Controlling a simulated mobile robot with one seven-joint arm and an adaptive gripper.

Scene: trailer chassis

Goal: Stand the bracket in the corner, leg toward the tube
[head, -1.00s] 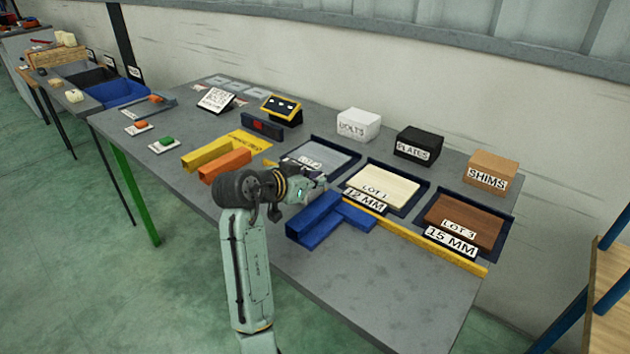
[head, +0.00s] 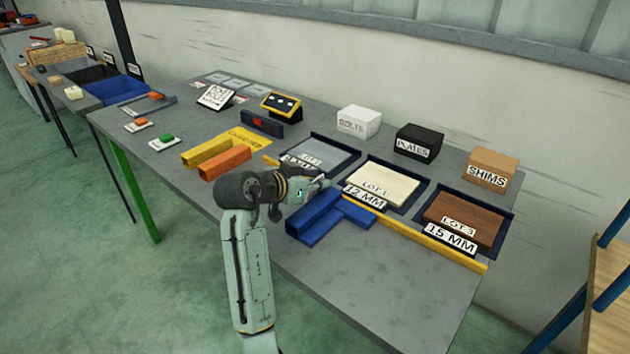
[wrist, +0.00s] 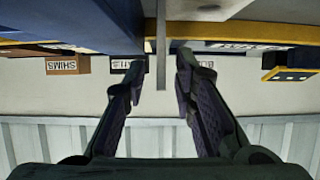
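Blue tubes meet on the table: a long thick one (head: 315,216) and a shorter one (head: 350,213) joining its side, with a corner between them. My gripper (head: 325,184) is low beside the far end of the thick tube. The wrist view is upside down, with the table along the top. There my gripper (wrist: 161,78) is open, its fingers either side of a thin grey upright strip (wrist: 160,45), seemingly the bracket, with gaps on both sides. A blue tube (wrist: 75,22) fills the upper left. The bracket's other leg and foot are not clear, and my gripper hides it in the head view.
A yellow rail (head: 430,244) runs along the table past the tubes. Behind it are trays with a grey plate (head: 318,158), cream plate (head: 383,185) and brown plate (head: 462,220). Yellow and orange blocks (head: 224,163) lie left. The front table surface (head: 400,290) is clear.

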